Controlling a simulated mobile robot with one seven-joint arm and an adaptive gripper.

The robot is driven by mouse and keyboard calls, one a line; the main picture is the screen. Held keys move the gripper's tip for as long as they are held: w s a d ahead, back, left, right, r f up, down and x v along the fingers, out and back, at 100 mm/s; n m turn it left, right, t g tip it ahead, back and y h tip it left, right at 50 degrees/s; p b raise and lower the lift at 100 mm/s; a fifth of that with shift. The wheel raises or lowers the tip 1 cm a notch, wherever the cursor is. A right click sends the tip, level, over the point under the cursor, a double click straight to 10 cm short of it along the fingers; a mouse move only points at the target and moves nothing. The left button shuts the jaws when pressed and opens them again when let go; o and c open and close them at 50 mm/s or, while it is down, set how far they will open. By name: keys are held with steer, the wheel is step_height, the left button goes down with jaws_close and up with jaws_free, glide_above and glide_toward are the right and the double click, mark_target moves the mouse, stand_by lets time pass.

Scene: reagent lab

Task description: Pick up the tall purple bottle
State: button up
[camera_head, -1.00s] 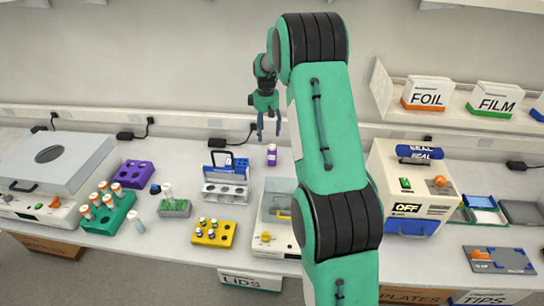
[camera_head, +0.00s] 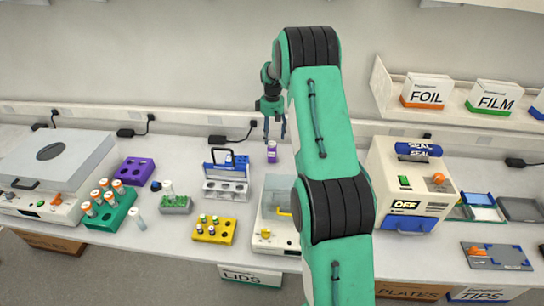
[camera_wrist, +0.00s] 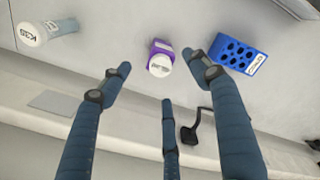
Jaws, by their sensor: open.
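The tall purple bottle (camera_head: 272,152) has a white cap and stands upright on the bench near the wall. In the wrist view the bottle (camera_wrist: 161,47) shows its purple body and white lid from above, between and beyond my finger tips. My gripper (camera_head: 274,133) points down just above the bottle in the head view. It is open and empty, with its fingers (camera_wrist: 155,80) spread apart and not visibly touching the bottle.
In the head view, a white rack (camera_head: 226,180) is left of the bottle and a clear-lidded device (camera_head: 262,240) is in front. A sealing machine (camera_head: 408,190) is right.

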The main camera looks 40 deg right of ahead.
mark_target(272, 154)
step_height(272, 154, down, 7)
steer(key=shift+r, duration=0.1)
stand_by(0.5)
steer(key=shift+f+b, duration=0.4)
steer(key=shift+f, duration=2.25)
steer(key=shift+a, duration=0.1)
steer(key=c, duration=1.3)
